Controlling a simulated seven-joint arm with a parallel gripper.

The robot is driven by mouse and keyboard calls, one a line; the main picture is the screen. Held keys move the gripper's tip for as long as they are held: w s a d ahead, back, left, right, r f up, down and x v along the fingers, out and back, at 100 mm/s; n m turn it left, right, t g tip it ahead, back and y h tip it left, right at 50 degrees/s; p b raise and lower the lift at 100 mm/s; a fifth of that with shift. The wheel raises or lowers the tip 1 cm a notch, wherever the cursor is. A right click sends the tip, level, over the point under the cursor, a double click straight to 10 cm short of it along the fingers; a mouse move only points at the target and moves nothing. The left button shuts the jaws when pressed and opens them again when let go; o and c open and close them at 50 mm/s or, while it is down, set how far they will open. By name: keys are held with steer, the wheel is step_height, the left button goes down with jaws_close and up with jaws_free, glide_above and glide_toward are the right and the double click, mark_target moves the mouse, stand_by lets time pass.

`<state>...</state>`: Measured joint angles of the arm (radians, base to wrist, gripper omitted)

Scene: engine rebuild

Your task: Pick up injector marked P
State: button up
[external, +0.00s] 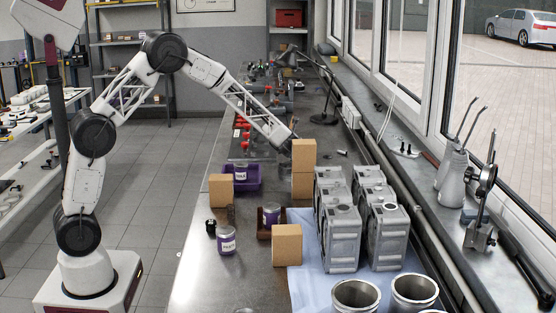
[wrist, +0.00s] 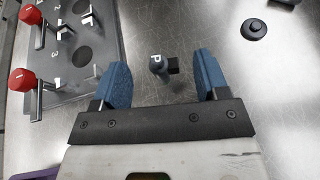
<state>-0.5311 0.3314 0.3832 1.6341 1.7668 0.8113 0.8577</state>
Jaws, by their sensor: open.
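The injector marked P (wrist: 158,64) stands out in the wrist view as a small dark grey piece with a white letter P on its top. A small black block shows right beside it. My gripper (wrist: 162,78) is open, with its two blue fingers apart on either side of the injector. Neither finger appears to touch it, and the gap between them looks empty apart from it. In the external view my gripper (external: 291,141) is low over the bench, partly behind stacked cardboard boxes, and the injector cannot be made out there.
A grey numbered rack (wrist: 82,50) with red-topped pieces (wrist: 22,79) lies to the left. A black round part (wrist: 254,29) lies at the upper right. Cardboard boxes (external: 303,153) and grey engine blocks (external: 340,235) stand nearby on the bench. The metal surface around the injector is mostly clear.

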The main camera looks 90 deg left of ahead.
steer(key=shift+f+x, duration=0.2)
steer(key=shift+x, duration=2.35)
steer(key=shift+w, duration=0.1)
steer(key=c, duration=1)
steer(key=shift+r, duration=5.05)
